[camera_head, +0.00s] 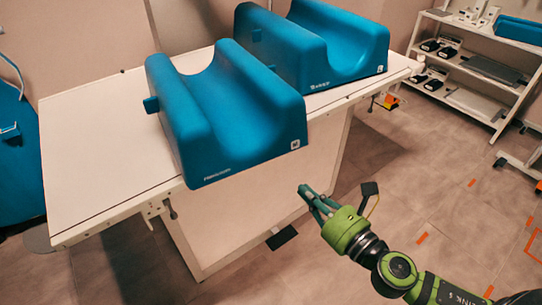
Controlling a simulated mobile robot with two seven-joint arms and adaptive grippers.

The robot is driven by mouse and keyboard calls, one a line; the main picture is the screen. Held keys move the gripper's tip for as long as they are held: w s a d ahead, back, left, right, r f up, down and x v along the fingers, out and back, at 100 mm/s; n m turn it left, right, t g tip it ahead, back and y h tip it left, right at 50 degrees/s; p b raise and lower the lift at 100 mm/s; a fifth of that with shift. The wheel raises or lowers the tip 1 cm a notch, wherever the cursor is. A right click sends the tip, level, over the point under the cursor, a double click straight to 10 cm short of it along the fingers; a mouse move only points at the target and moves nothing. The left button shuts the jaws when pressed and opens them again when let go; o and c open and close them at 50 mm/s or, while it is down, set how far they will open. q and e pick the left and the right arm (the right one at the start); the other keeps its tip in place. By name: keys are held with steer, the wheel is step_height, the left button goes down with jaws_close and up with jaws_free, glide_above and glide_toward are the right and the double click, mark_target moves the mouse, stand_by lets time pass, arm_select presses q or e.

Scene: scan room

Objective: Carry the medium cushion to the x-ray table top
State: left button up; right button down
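Two blue cushions with a deep trough on top are at the white x-ray table top (95,155). The nearer cushion (235,155) reaches out past the table's front edge; I cannot tell whether it rests fully on the top. The farther cushion (345,60) stands behind it to the right, on the table's far part. Which one is the medium cushion I cannot tell. My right gripper (312,194) is in front of the table, below and right of the nearer cushion and apart from it. Its finger gap is unclear. My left gripper is not in view.
A shelf rack (468,60) with small devices and a blue item stands at the back right. A blue piece of equipment (18,150) is at the left edge. The table's left part is bare. Tiled floor (430,170) is open on the right.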

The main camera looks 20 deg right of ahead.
steer(key=p+x, duration=0.4)
steer(key=x, duration=0.9)
steer(key=shift+r, duration=0.2)
steer(key=shift+w+a+f, duration=0.1)
steer(key=shift+w+a, duration=0.15)
steer(key=shift+w, duration=0.25)
